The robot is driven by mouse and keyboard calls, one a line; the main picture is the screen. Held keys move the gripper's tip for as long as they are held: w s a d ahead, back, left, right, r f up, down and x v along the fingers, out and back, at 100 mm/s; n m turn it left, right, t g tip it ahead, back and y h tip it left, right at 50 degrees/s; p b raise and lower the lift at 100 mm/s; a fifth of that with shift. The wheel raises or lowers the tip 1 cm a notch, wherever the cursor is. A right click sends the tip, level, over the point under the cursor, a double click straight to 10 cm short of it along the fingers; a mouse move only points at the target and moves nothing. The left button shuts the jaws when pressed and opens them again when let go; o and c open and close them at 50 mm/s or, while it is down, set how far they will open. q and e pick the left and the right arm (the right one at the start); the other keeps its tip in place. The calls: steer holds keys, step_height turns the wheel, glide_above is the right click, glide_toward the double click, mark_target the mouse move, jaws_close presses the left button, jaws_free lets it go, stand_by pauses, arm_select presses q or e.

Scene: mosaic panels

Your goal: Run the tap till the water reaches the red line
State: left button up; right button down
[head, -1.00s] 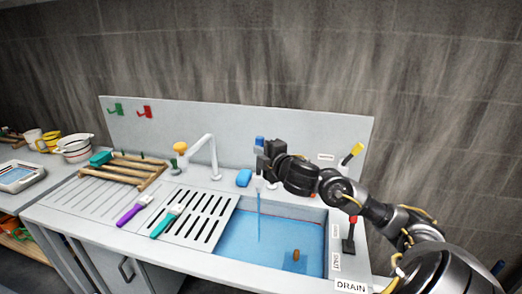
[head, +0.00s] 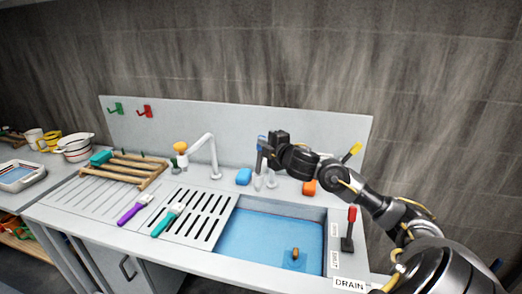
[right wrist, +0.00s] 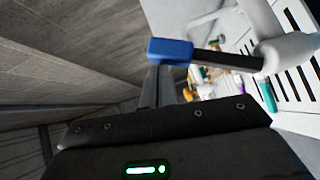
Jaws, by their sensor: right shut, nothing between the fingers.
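The basin (head: 230,222) holds blue water (head: 260,236) spread across its full width. A faint red line runs near the top of its walls; the exact gap to the water is too small to tell. No stream falls from the tap (head: 271,180) above the basin's back edge. The tap's lever has a blue end (head: 261,140), which shows large in the right wrist view (right wrist: 170,50) on a dark shaft. My right gripper (head: 264,155) is shut and empty beside the lever, its fingertips close to the blue end; contact is unclear. My left gripper is out of view.
Another white spout (head: 212,152) rises at left, beyond purple (head: 133,212) and teal (head: 166,221) brushes on the drainboard.

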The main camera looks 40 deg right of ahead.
steer(key=s+a+r+p, duration=0.1)
steer(key=s+a+r, duration=0.1)
steer(key=s, duration=0.3)
steer(key=s+a+r+p, duration=0.1)
steer(key=s+r, duration=0.2)
steer(key=s, duration=0.3)
steer(key=shift+s+a+r, duration=0.25)
steer(key=shift+a+r, duration=0.05)
steer(key=shift+a, duration=0.1)
steer(key=shift+w, duration=0.1)
